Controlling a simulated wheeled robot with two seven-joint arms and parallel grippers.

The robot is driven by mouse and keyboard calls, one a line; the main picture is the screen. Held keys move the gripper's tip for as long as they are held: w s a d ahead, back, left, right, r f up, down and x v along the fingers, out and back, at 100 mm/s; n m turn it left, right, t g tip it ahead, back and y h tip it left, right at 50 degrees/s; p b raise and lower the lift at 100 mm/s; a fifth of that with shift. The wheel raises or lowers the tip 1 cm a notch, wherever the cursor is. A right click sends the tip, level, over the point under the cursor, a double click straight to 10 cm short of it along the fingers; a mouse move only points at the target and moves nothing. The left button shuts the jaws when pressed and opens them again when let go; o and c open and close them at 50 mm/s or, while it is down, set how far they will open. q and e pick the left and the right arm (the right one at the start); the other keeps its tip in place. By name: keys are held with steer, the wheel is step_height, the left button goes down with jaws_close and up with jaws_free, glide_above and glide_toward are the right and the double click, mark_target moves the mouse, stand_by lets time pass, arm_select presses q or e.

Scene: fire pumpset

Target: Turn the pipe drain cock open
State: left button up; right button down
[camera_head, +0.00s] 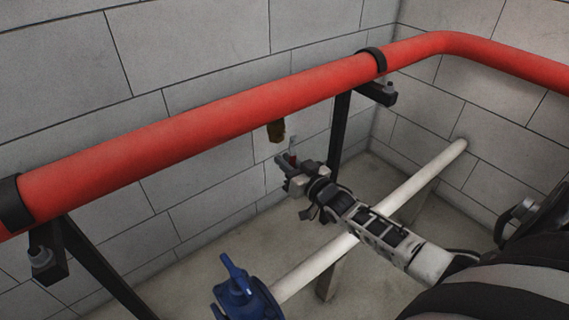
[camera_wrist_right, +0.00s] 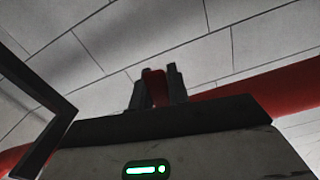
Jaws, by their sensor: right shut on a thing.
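The drain cock (camera_head: 276,131) is a small brass-coloured fitting hanging under the red pipe (camera_head: 200,120) in the head view. A small red lever (camera_head: 292,157) shows below it, at my right gripper's fingers. My right gripper (camera_head: 284,164) reaches in from the right below the pipe and is shut on this red lever. In the right wrist view, the lever (camera_wrist_right: 155,86) stands between the two dark fingertips. The brass body cannot be made out there. My left gripper is in neither view.
Black brackets (camera_head: 340,125) carry the red pipe along the grey block wall. A white pipe (camera_head: 420,180) runs low beneath my right arm. A blue valve (camera_head: 238,288) stands at the bottom. Open floor lies by the wall.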

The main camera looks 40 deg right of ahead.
steer(key=shift+d+f+n, duration=0.15)
steer(key=shift+d+n, duration=0.5)
steer(key=shift+n, duration=0.35)
steer(key=shift+d, duration=0.1)
steer(key=c, duration=1.3)
jaws_free()
steer(key=shift+c, duration=0.2)
arm_select(q)
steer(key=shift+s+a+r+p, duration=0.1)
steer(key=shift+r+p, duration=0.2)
steer(key=shift+p, duration=0.75)
arm_select(e)
steer(key=s, duration=1.6)
steer(key=shift+d, duration=0.45)
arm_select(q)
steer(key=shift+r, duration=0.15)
arm_select(e)
steer(key=shift+a, duration=0.1)
